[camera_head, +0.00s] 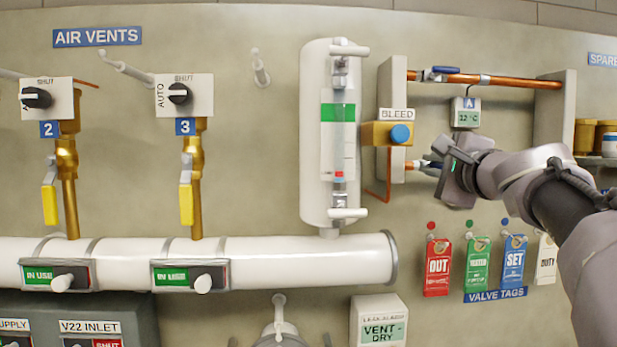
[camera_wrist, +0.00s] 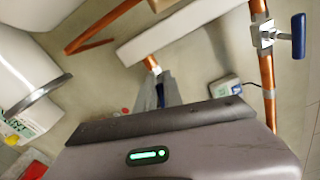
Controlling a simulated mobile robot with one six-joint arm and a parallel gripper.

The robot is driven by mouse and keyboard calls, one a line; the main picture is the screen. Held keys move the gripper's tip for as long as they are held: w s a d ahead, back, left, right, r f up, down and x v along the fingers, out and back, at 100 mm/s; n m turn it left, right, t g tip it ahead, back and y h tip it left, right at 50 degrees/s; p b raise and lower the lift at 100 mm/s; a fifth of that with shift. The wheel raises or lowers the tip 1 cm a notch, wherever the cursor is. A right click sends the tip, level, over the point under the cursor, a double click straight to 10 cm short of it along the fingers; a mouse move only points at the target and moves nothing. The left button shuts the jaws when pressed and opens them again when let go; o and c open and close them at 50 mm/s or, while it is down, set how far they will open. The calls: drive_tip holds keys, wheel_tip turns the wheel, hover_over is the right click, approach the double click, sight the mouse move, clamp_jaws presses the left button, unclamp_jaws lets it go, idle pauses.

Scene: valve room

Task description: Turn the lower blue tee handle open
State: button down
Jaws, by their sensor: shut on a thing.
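The lower blue tee handle (camera_head: 436,165) sits on the lower copper pipe, right of the yellow BLEED block, and is mostly hidden behind my gripper. My gripper (camera_head: 440,158) is at this handle and shut on it. In the wrist view the grey fingers (camera_wrist: 157,93) close at the end of the lower copper pipe (camera_wrist: 151,64), with only a little dark blue between them. How far the handle is turned cannot be told. The upper blue tee handle (camera_head: 443,69) lies along the upper copper pipe (camera_head: 508,80); it also shows in the wrist view (camera_wrist: 299,36).
The right bracket (camera_head: 555,110) stands near my arm. Valve tags (camera_head: 476,263) hang below. A white cylinder (camera_head: 316,130) stands further left.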

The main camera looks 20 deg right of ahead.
drive_tip(key=shift+f+n+b, duration=0.2)
drive_tip(key=shift+n+b, duration=0.45)
drive_tip(key=shift+n, duration=0.1)
drive_tip(key=shift+f+n+b, duration=0.15)
drive_tip(key=shift+n+b, duration=0.5)
drive_tip(key=shift+n, duration=0.1)
drive_tip(key=c, duration=1.5)
unclamp_jaws()
